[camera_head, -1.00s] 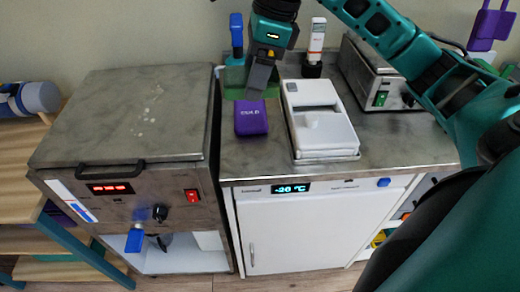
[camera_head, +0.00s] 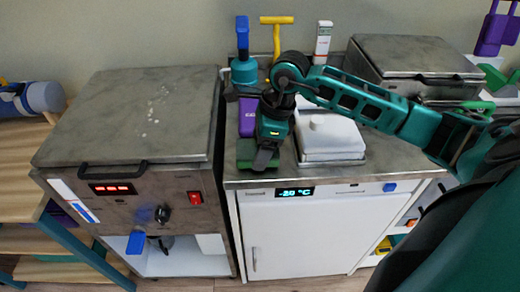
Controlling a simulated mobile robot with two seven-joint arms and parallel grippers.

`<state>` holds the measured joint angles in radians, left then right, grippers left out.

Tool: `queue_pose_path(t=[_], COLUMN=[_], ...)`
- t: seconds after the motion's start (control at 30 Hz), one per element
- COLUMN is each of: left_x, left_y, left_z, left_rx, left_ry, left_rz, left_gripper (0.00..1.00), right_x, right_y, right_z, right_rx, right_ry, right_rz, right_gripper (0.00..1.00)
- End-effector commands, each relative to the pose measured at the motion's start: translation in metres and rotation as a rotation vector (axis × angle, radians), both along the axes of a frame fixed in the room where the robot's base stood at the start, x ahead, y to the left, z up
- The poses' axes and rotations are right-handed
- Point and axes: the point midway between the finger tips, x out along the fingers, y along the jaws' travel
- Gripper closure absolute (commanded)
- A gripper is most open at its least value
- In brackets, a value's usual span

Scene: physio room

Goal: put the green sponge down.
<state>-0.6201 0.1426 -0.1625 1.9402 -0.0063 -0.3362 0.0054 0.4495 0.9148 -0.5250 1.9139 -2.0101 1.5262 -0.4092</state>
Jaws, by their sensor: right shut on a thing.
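The green sponge (camera_head: 245,152) is at the front left corner of the steel counter (camera_head: 230,174). My right gripper (camera_head: 262,160) points down and is shut on the sponge, covering part of it. I cannot tell for sure whether the sponge's underside touches the counter. My left gripper is not in view.
A purple pack (camera_head: 248,115) lies just behind the sponge. A white lidded box (camera_head: 332,140) stands close on the right. A blue-topped bottle (camera_head: 243,70), a yellow T-handle (camera_head: 277,38) and a white bottle (camera_head: 322,42) stand behind. A metal-topped unit (camera_head: 130,115) is left, across a narrow gap.

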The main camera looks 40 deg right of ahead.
Motion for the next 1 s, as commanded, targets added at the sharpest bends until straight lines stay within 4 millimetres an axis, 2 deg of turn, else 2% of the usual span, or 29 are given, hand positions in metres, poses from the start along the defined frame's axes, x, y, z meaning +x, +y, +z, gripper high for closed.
queue_pose_path(t=[0.1,0.43,0.47,0.7,1.0], left_x=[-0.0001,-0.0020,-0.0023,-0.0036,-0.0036], left_y=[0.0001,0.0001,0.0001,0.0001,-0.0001], left_z=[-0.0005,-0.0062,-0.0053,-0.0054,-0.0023], left_rx=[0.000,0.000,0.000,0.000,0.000], left_ry=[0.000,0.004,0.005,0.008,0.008], left_rz=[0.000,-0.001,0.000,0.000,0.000], left_gripper=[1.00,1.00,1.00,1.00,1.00], right_x=[-0.0005,0.0000,0.0000,-0.0001,-0.0001], right_y=[0.0002,-0.0001,-0.0001,-0.0001,0.0001], right_z=[-0.0116,-0.0153,-0.0139,-0.0133,-0.0105], right_rx=[0.000,-0.001,-0.001,-0.001,0.000], right_ry=[0.001,-0.001,-0.001,-0.001,0.000], right_rz=[0.001,0.001,0.001,0.001,0.001], right_gripper=[0.58,0.58,0.27,0.04,0.04])
